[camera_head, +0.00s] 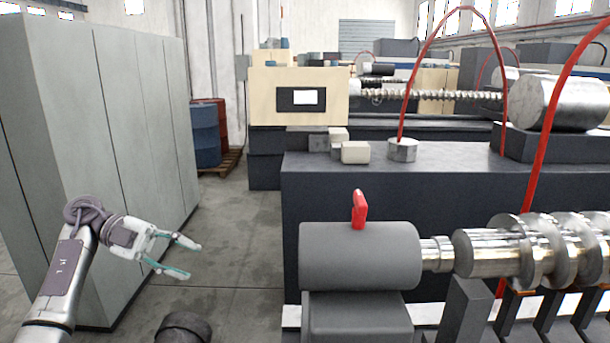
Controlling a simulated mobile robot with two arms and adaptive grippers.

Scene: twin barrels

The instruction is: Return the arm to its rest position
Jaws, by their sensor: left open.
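My left arm comes in from the lower left, and its gripper (186,259) is open, with its two fingers spread apart and pointing right. Nothing is between the fingers. The gripper hangs over the bare floor, in front of the grey cabinets and left of the grey cylindrical machine housing (360,256). It touches nothing that I can see. My right gripper is not in the picture.
Tall grey cabinets (105,120) line the left side. The floor aisle (235,235) is clear.

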